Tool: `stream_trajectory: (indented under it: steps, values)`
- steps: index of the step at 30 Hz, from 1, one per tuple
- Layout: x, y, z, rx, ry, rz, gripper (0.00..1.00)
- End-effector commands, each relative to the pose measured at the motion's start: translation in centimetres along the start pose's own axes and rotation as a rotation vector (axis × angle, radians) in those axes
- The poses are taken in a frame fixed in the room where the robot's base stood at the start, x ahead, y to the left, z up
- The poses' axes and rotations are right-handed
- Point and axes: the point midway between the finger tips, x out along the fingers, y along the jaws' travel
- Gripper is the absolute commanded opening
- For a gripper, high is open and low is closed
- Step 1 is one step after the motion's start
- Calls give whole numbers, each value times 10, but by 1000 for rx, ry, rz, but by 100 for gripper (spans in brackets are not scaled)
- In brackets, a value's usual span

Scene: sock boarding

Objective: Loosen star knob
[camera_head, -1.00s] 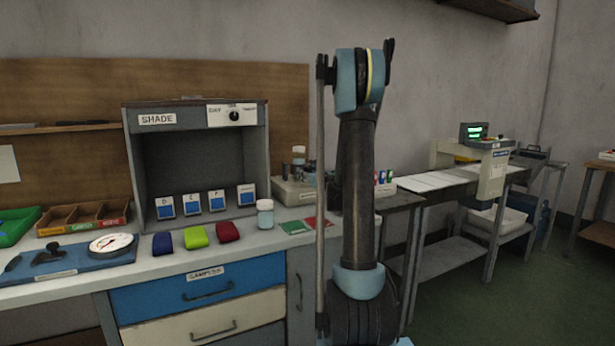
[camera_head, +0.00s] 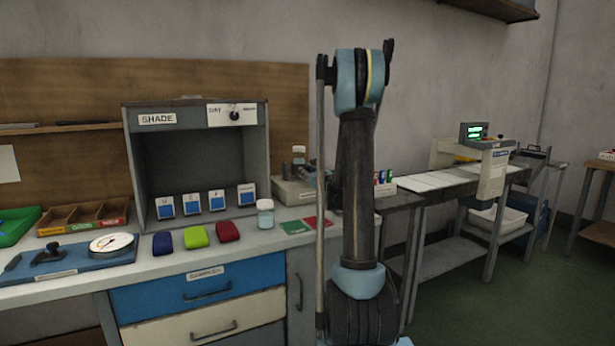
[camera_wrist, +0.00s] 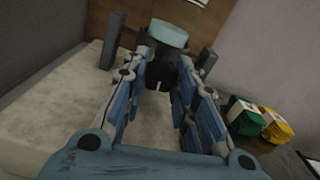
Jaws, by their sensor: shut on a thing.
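In the wrist view my gripper (camera_wrist: 165,66) has its two blue-grey fingers on either side of a dark knob (camera_wrist: 158,76), shut on it. The knob is partly hidden by the fingers, so its star shape cannot be made out. A pale blue-green round piece (camera_wrist: 170,34) shows just beyond the knob. Dark upright posts stand on both sides of it. In the head view my arm rises in the middle and hides the gripper and the knob.
A pale surface (camera_wrist: 60,115) lies below the gripper. Green (camera_wrist: 244,116) and yellow (camera_wrist: 276,128) items sit to the right. In the head view a grey shade box (camera_head: 196,118), a jar (camera_head: 265,214) and several coloured samples are on the bench, left of my arm.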

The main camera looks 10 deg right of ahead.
Motion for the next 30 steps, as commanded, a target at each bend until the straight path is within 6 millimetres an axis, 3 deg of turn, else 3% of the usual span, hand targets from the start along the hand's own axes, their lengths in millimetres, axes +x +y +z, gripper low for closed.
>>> stream_trajectory:
  steps: [30]
  values:
    - [0,0,0,-898,0,1,2]
